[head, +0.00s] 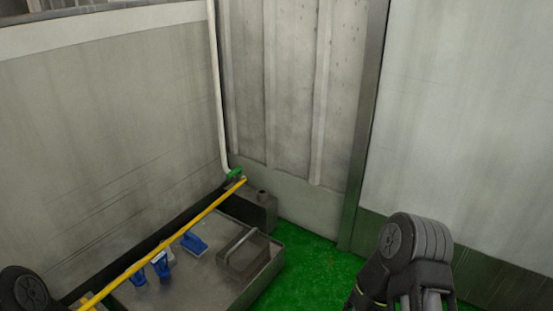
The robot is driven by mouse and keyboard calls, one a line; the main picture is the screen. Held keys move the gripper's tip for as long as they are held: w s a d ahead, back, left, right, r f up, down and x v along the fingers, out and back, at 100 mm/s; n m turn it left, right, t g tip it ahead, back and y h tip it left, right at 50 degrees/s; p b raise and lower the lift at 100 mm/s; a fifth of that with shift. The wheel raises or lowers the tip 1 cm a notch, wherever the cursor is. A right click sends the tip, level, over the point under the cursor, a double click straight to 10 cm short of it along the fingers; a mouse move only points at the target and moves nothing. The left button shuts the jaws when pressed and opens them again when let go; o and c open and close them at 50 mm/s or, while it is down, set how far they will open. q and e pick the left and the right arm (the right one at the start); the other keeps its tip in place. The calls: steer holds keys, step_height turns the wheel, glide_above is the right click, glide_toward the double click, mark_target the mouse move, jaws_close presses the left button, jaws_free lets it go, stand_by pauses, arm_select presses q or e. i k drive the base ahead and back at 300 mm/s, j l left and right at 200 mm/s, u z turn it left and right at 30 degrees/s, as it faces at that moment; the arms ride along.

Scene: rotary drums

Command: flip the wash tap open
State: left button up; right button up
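The wash tap shows as a small green handle (235,173) at the foot of a white pipe (217,90) in the head view. The pipe runs down the back left corner. The green handle looks small at this distance, and I cannot tell its exact angle. The end of a long yellow pole (165,242) lies close below it; I cannot tell whether they touch. Parts of my arms show at the lower left and lower right, well apart from the tap. Neither gripper's fingertips are in the frame.
A grey metal tray (215,291) below the tap holds several blue-handled tools and a grey bin (243,254) with a handle. A dark block (259,208) stands behind it. Green floor (310,270) lies clear on the right. Grey walls close in the back and left.

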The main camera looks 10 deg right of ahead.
mark_target(238, 171)
steer(key=i+l, duration=0.15)
steer(key=i+l+z, duration=0.2)
steer(key=i+z, duration=0.15)
steer(key=i, duration=0.15)
steer(key=i+z, duration=0.35)
steer(key=i, duration=0.15)
steer(key=i+j+z, duration=0.1)
steer(key=i+z, duration=0.2)
steer(key=i, duration=0.25)
